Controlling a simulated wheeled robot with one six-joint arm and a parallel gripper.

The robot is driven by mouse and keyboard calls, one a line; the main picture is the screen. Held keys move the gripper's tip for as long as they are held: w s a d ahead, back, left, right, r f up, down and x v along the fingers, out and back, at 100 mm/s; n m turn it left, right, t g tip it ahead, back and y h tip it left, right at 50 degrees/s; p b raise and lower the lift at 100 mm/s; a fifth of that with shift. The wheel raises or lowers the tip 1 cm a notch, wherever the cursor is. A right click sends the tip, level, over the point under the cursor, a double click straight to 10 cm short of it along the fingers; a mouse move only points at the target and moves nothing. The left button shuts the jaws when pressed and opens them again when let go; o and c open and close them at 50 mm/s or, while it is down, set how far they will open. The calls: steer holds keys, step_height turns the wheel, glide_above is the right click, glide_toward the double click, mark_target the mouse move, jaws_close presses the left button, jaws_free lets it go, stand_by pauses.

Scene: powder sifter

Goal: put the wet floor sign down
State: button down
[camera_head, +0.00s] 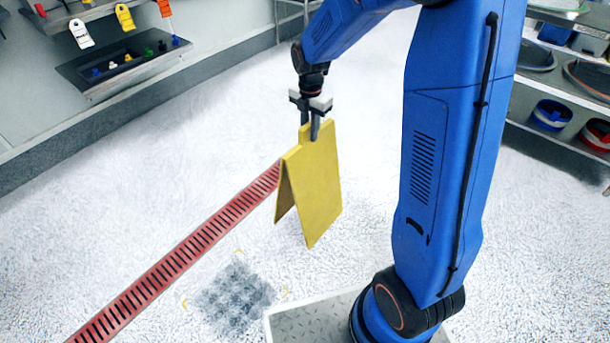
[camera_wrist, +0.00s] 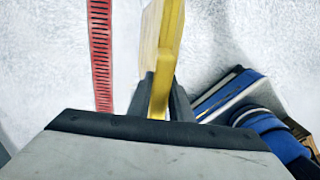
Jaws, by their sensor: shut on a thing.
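The yellow wet floor sign (camera_head: 318,185) is a folded A-shaped board, upright with its legs slightly spread. My gripper (camera_head: 315,122) is shut on its top edge in the head view. The sign seems to hang above the floor, but I cannot tell how far its lower edges are from it. In the wrist view the sign (camera_wrist: 165,60) is seen from above, nearly edge-on, between the dark fingers of my gripper (camera_wrist: 160,100). Its lower part is foreshortened there.
A red slotted floor drain (camera_head: 190,248) runs diagonally behind and left of the sign. A grey patterned floor patch (camera_head: 235,298) with yellow corner marks lies below left of it. Shelves with bins (camera_head: 552,115) stand at right, a wall rack (camera_head: 125,65) at upper left. White floor around is clear.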

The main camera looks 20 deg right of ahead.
mark_target(310, 147)
steer(key=shift+f, duration=3.65)
steer(key=c, duration=1.6)
jaws_free()
